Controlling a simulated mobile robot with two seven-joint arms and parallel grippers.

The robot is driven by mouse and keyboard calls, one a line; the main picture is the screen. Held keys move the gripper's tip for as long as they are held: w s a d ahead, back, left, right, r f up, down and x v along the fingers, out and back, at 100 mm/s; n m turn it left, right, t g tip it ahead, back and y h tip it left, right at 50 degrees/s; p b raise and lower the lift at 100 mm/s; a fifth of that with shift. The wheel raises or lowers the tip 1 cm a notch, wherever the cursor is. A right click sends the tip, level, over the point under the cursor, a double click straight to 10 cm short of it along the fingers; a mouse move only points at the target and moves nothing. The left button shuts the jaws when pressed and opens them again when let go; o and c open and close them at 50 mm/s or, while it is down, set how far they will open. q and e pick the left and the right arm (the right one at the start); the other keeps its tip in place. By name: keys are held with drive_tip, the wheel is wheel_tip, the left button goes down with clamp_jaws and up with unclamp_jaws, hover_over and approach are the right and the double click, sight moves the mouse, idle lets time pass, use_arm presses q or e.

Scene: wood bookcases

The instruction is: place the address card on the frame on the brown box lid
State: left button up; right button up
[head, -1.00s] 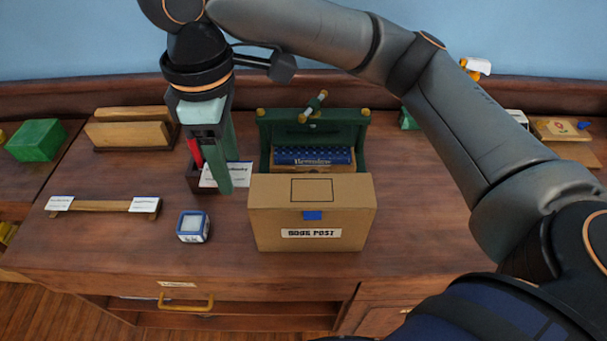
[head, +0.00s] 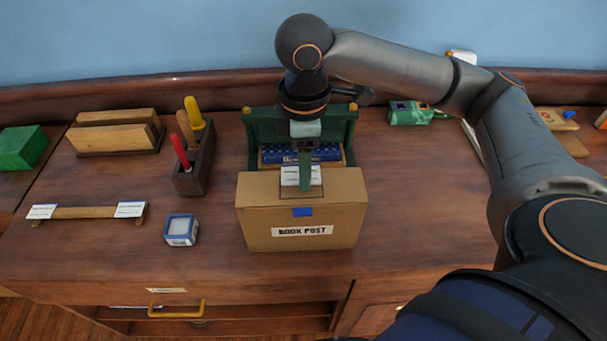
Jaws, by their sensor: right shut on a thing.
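The brown box (head: 262,232) stands on the desk with a "BOOK POST" label on its front and a blue tab at its upper edge. Its lid (head: 253,184) carries a thin drawn frame (head: 318,195). My right gripper (head: 304,185) is shut on the white address card (head: 290,174), over the lid at the frame. The finger hides part of the card and frame. I cannot tell whether the card touches the lid. My left gripper is not in view.
A green stand (head: 255,130) with a blue book (head: 278,154) is right behind the box. A dark holder (head: 196,176) with colored handles stands left of it. The desk right of the box is clear.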

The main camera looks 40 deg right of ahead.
wheel_tip(320, 180, down, 3)
drive_tip(key=shift+r, duration=0.1)
drive_tip(key=shift+a, duration=0.1)
drive_tip(key=shift+s+f, duration=0.3)
drive_tip(key=shift+f, duration=0.4)
drive_tip(key=o, duration=1.2)
drive_tip(key=shift+o, duration=0.5)
drive_tip(key=shift+w+r+b, duration=0.2)
drive_tip(key=shift+r+b, duration=0.1)
drive_tip(key=shift+r, duration=0.15)
wheel_tip(320, 180, up, 12)
drive_tip(key=p, duration=0.3)
drive_tip(key=shift+r, duration=0.25)
drive_tip(key=shift+w, duration=0.1)
